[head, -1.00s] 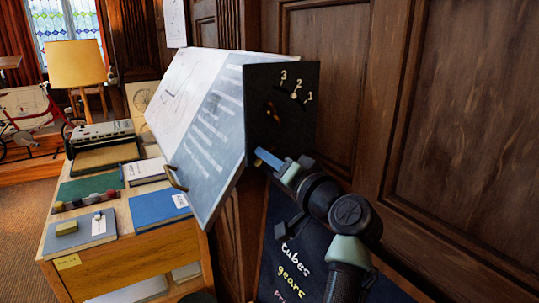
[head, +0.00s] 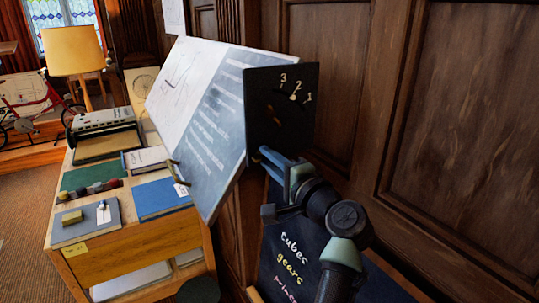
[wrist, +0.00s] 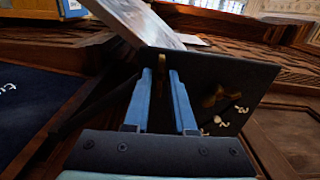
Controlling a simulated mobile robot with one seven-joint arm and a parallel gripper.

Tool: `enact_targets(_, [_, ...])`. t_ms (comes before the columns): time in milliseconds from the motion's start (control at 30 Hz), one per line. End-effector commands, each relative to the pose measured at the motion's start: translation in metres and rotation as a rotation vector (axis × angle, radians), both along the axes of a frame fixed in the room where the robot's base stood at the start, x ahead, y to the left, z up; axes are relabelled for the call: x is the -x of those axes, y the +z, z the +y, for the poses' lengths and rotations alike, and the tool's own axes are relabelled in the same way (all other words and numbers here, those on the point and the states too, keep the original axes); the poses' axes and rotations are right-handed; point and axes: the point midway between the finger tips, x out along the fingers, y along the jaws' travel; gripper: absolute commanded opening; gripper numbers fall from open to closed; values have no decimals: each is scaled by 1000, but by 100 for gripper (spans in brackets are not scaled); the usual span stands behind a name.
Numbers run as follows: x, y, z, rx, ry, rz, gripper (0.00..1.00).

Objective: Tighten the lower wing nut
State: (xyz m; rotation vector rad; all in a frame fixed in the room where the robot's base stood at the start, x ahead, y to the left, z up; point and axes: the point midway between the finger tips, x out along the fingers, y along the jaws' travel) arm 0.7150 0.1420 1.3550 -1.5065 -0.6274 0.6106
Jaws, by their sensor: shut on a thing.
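The tilted drafting board (head: 209,130) has a dark end plate (head: 262,100) marked 1, 2 and 3. In the wrist view, a brass wing nut (wrist: 213,96) sits on the plate near the numbers, clear of my gripper. My gripper (head: 262,153) reaches the plate's lower part from below right. In the wrist view, its two blue fingers (wrist: 161,72) stand on either side of a small brass piece (wrist: 160,62), which looks like the lower wing nut. They are shut on it. The fingers hide most of this nut, so its angle is unclear.
A wood-panelled wall (head: 465,100) stands close on the right. A dark chalkboard with words (head: 285,245) is below my gripper. A wooden desk (head: 150,247) with books, a lamp (head: 73,52) and a typewriter-like machine (head: 103,116) is on the left.

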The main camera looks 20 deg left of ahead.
Motion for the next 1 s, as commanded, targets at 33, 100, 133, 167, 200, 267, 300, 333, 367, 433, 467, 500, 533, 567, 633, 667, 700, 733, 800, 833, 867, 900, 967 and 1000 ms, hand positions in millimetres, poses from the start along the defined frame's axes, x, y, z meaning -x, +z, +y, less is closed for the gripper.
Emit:
enact_targets(33, [0, 1, 0, -10, 0, 10, 0])
enact_targets(100, [0, 1, 0, -19, 0, 19, 0])
enact_targets(133, [0, 0, 0, -22, 0, 22, 0])
enact_targets(167, [0, 0, 0, -25, 0, 25, 0])
enact_targets(200, [0, 0, 0, -27, 0, 28, 0])
enact_targets(267, [0, 0, 0, -32, 0, 31, 0])
enact_targets(300, [0, 0, 0, -32, 0, 31, 0])
enact_targets(333, [0, 0, 0, -33, 0, 32, 0])
enact_targets(367, [0, 0, 0, -33, 0, 32, 0])
enact_targets(433, [0, 0, 0, -33, 0, 32, 0])
enact_targets(467, [0, 0, 0, -33, 0, 32, 0])
enact_targets(500, [0, 0, 0, -32, 0, 31, 0])
enact_targets(533, [0, 0, 0, -32, 0, 31, 0])
enact_targets(567, [0, 0, 0, -32, 0, 31, 0])
enact_targets(633, [0, 0, 0, -32, 0, 32, 26])
enact_targets(667, [0, 0, 0, -32, 0, 32, 31])
enact_targets(700, [0, 0, 0, -31, 0, 31, 38])
enact_targets(733, [0, 0, 0, -31, 0, 31, 44])
enact_targets(800, [0, 0, 0, -31, 0, 31, 54])
enact_targets(833, [0, 0, 0, -31, 0, 31, 54])
enact_targets(867, [0, 0, 0, -31, 0, 31, 54])
enact_targets(900, [0, 0, 0, -30, 0, 31, 54])
enact_targets(967, [0, 0, 0, -30, 0, 31, 54])
enact_targets(1000, [0, 0, 0, -30, 0, 31, 54])
